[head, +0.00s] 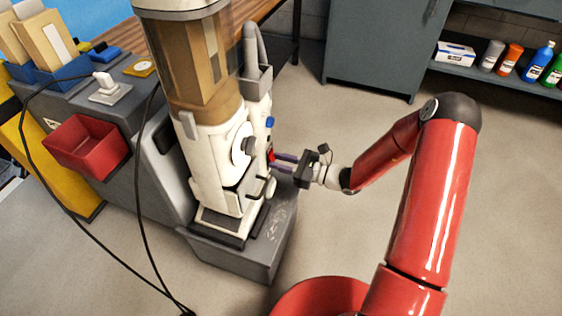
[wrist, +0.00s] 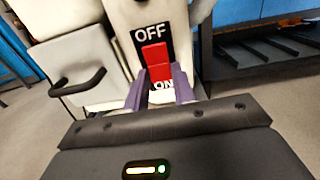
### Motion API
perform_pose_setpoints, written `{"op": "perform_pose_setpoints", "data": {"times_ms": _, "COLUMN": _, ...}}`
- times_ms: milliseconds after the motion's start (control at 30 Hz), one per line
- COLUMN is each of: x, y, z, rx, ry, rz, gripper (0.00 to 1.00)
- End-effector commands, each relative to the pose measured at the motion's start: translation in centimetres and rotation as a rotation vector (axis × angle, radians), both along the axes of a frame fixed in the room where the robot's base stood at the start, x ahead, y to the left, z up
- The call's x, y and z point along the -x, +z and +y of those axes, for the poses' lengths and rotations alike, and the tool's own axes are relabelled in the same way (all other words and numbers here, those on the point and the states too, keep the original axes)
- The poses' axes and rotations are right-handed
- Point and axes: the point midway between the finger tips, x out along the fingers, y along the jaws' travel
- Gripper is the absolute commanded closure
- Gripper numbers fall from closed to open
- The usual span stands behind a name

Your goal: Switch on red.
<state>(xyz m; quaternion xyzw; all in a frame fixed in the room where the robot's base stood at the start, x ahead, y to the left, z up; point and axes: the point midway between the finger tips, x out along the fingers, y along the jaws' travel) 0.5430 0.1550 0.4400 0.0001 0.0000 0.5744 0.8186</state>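The red switch (wrist: 156,60) sits on a black plate on the white machine (head: 220,160). In the wrist view the plate reads OFF above the switch and ON below it, with ON partly covered. The switch has a darker upper face and a brighter lower face; I cannot tell which way it is set. In the head view only a small red part (head: 270,155) shows on the machine's right side. My gripper (head: 275,161) points left at it. Its two purple fingers (wrist: 161,88) are apart, with the switch's lower end between or just beyond them. Contact is unclear.
A black handle (wrist: 79,82) sticks out left of the switch. A blue knob (head: 270,122) is above the red part. A red bin (head: 86,146) and black cables are on the machine's left.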

Motion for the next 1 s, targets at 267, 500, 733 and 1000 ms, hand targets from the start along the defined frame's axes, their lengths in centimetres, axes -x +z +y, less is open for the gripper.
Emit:
{"op": "perform_pose_setpoints", "data": {"times_ms": 267, "x": 0.0, "y": -0.9, "z": 0.0, "rx": -0.069, "ry": -0.001, "rz": -0.021, "gripper": 0.97}}
{"op": "perform_pose_setpoints", "data": {"times_ms": 500, "x": -0.1, "y": -1.1, "z": 0.3, "rx": -0.231, "ry": 0.000, "rz": -0.082, "gripper": 0.97}}
{"op": "perform_pose_setpoints", "data": {"times_ms": 733, "x": -0.1, "y": -0.7, "z": 0.3, "rx": -0.246, "ry": 0.000, "rz": -0.088, "gripper": 0.97}}
{"op": "perform_pose_setpoints", "data": {"times_ms": 1000, "x": -0.1, "y": -0.7, "z": 0.3, "rx": -0.244, "ry": 0.000, "rz": -0.088, "gripper": 0.53}}
